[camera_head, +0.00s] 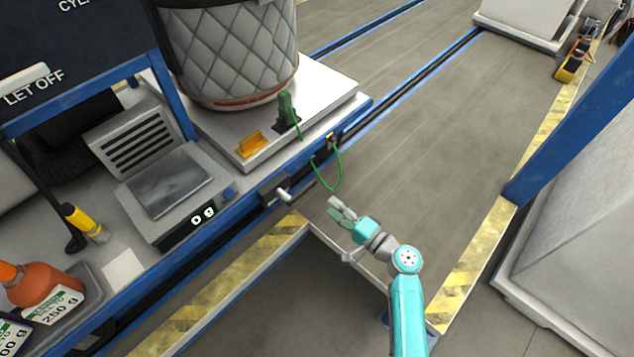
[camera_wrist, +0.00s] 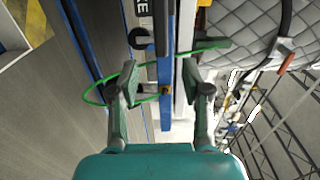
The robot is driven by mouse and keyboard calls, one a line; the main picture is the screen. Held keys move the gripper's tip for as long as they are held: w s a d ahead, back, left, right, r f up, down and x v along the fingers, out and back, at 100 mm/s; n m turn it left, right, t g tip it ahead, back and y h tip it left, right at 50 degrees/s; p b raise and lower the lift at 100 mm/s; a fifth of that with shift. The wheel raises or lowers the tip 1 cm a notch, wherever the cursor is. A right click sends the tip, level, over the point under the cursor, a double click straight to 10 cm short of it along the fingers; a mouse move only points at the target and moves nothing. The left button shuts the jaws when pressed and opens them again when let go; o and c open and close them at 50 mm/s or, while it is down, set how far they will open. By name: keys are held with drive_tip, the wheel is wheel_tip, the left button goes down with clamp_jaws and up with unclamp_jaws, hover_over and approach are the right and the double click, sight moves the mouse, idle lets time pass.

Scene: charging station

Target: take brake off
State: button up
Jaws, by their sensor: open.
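In the head view, a small lever with a light grey handle (camera_head: 284,195) sticks out from a dark block (camera_head: 268,191) on the blue rail. In the wrist view, a dark plate with white letters ending in "KE" (camera_wrist: 143,10) shows at the top edge. A dark rounded part (camera_wrist: 140,40) sits just below it, possibly the brake lever. My gripper (camera_head: 337,210) is open and empty over the floor, to the right of the lever and apart from it. In the wrist view its fingers (camera_wrist: 160,78) stand wide apart, either side of the blue rail.
A green cable (camera_head: 338,170) loops from a green clamp (camera_head: 287,108) to the rail, close to my gripper. A quilted drum (camera_head: 235,50) and an orange wedge (camera_head: 250,144) stand on the white platform (camera_head: 335,90). A scale (camera_head: 170,185) sits left. The floor lane (camera_head: 420,130) is clear.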

sight(310, 188)
drive_tip(key=x, duration=1)
drive_tip(key=shift+w+a, duration=0.25)
drive_tip(key=shift+w, duration=0.05)
clamp_jaws()
